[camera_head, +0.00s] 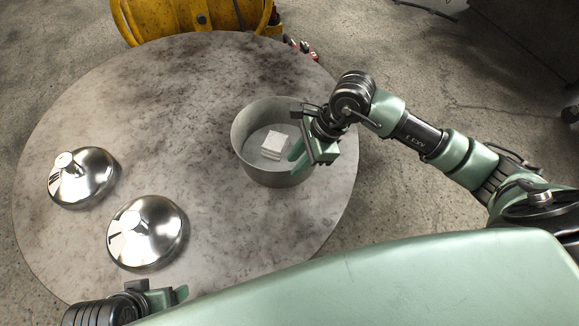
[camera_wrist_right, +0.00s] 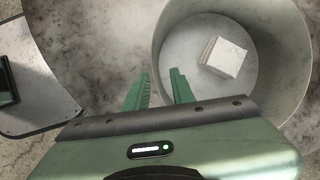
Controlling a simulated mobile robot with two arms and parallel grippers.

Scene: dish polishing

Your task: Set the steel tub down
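The steel tub (camera_head: 252,165) is a round grey metal pot, upright at the right part of the round table; it appears to rest on the tabletop. It also shows in the right wrist view (camera_wrist_right: 262,30). My right gripper (camera_head: 309,152) is at the tub's right side, with its fingers astride the wall, one inside and one outside. In the right wrist view the fingers (camera_wrist_right: 160,76) stand apart with a gap around the wall, so it looks open. My left gripper (camera_head: 165,292) is at the table's near edge, partly cut off, its opening unclear.
A stack of white square pieces (camera_head: 273,144) lies inside the tub. Two shiny domed lids (camera_head: 84,178) (camera_head: 146,234) sit on the left of the round table (camera_head: 190,90). A yellow barrel (camera_head: 180,18) lies behind it. The table's middle and back are clear.

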